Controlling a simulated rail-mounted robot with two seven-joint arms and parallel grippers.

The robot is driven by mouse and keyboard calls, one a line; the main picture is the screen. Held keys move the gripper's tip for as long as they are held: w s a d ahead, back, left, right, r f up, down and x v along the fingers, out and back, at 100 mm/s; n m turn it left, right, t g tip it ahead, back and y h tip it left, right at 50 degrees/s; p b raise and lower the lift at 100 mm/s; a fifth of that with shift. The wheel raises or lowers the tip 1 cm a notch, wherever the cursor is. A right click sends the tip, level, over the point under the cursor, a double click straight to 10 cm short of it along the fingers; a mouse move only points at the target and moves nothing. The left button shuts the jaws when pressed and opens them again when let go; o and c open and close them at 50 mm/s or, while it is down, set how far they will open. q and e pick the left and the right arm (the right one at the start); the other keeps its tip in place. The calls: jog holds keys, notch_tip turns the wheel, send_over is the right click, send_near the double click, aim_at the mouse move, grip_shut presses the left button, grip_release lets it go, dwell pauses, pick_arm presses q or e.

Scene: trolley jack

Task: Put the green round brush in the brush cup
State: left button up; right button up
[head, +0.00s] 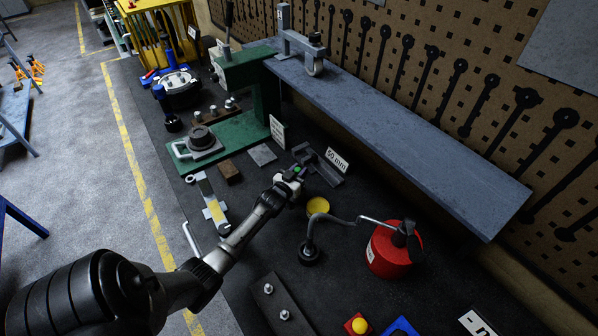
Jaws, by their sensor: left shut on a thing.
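My left gripper (290,182) is shut near the middle of the dark bench top, with a small green spot of the green round brush (297,169) showing at its fingertips. The gripper hides most of the brush, so its tilt cannot be told. A round yellow piece (318,205) lies just right of and nearer than the gripper; I cannot tell whether it is part of the brush cup. No other thing is clearly the brush cup. My right gripper is not in view.
A red oil can (393,252) with a long bent spout stands to the right. A grey angled block (322,168) by a "50 mm" label (337,160) is just beyond the gripper. A green press (245,132) stands behind. A dark plate with bolts (280,305) lies in front. A grey shelf (400,120) runs along the right.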

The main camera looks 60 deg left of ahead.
pick_arm(q)
jog(key=o, duration=1)
jog(key=v, duration=1.3)
jog(key=shift+s+d, duration=0.2)
jog(key=shift+s, duration=0.15)
